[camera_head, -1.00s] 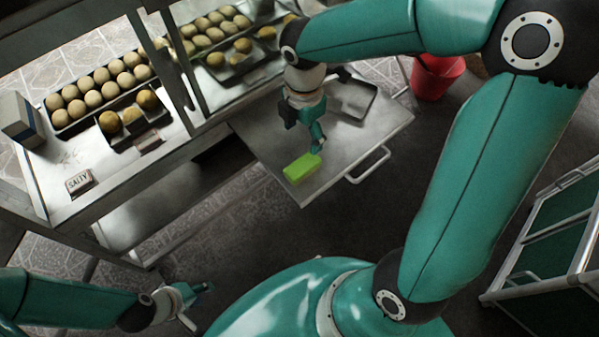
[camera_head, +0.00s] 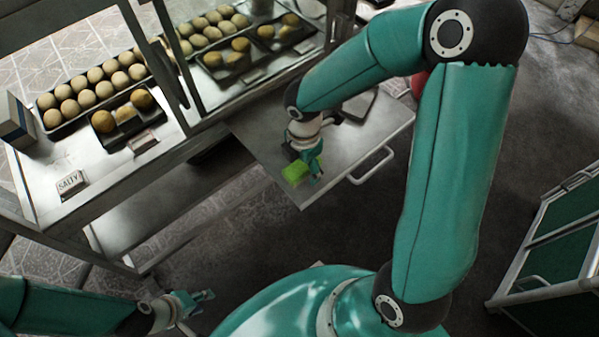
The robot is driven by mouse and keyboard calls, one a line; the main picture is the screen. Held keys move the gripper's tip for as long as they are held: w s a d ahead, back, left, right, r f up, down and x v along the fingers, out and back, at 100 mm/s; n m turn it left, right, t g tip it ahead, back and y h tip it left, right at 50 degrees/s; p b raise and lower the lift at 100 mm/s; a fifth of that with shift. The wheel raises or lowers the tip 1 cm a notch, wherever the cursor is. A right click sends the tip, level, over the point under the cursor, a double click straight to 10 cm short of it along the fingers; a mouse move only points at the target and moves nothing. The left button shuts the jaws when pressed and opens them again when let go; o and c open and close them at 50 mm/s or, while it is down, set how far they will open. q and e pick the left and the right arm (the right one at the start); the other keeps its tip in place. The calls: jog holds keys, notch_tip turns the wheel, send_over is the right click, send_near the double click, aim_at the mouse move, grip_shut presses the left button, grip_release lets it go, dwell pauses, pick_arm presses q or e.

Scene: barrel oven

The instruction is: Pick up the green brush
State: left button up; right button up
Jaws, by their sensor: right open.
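The green brush (camera_head: 293,172) lies on the metal pull-out shelf (camera_head: 352,152), near its front left corner. It shows as a bright green block, and my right gripper covers part of it. My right gripper (camera_head: 312,178) is open, pointing down right at the brush, with a finger beside its right side. I cannot tell whether the fingers touch it. My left gripper (camera_head: 205,298) is low at the left, away from the shelf and apart from everything. Whether its fingers are open is too small to tell.
A metal tray (camera_head: 360,104) lies at the back of the shelf. A counter with trays of round buns (camera_head: 88,98) and a "SALTY" sign (camera_head: 71,184) stands at the left. A green cart (camera_head: 560,250) stands at the right. A red bucket is mostly hidden behind my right arm.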

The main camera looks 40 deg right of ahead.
jog(key=shift+c, duration=0.3)
jog(key=c, duration=1.2)
notch_tip(320, 180, up, 20)
jog(key=p, duration=0.5)
